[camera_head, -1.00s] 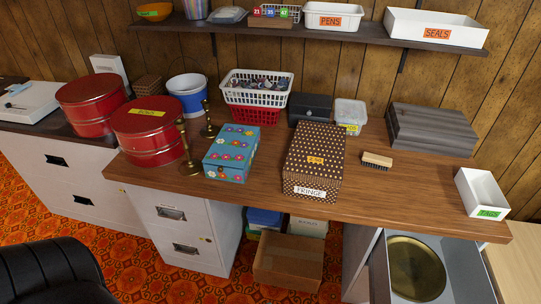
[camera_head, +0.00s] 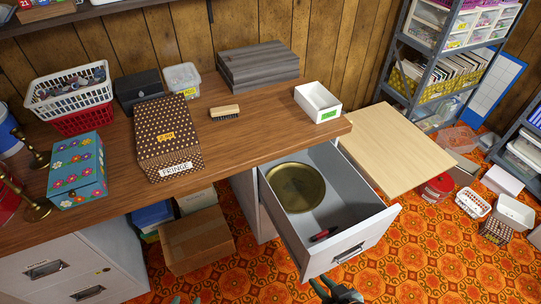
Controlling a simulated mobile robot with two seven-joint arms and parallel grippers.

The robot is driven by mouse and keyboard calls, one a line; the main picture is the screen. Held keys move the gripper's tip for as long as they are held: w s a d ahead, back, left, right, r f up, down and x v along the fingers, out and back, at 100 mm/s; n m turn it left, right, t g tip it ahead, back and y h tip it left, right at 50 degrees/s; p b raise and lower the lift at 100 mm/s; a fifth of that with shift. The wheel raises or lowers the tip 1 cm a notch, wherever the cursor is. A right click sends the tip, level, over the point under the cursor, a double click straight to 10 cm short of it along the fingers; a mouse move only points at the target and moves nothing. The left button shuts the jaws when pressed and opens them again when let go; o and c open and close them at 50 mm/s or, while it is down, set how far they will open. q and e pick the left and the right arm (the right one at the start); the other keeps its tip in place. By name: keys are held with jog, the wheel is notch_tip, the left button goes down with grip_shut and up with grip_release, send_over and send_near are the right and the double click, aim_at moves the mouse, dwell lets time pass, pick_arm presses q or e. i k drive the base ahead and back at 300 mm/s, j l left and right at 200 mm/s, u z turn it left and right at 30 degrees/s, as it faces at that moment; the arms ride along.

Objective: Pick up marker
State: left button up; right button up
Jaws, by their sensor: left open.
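A small dark and red stick-shaped object, which looks like the marker (camera_head: 324,234), lies on the floor of the open grey drawer (camera_head: 345,212), near its front wall. My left gripper (camera_head: 186,300) barely shows at the bottom edge; its two tips are apart, with nothing seen between them. My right gripper (camera_head: 336,289) is at the bottom edge, below the drawer front and clear of it. Its fingers look spread and empty, though the picture cuts it off. Neither gripper touches the marker.
A round brass tin (camera_head: 296,187) sits at the back of the drawer. The wooden counter (camera_head: 240,150) overhangs the drawer's back. A white tray (camera_head: 318,102) stands at the counter's right end. A pale board (camera_head: 395,148) lies right of the drawer. A cardboard box (camera_head: 196,240) is left.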

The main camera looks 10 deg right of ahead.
aim_at(323, 234)
jog(key=z, duration=0.95)
jog(key=j+z, duration=0.4)
jog(key=k+j+z, duration=0.15)
jog(key=j+z, duration=0.25)
jog(key=l, duration=0.1)
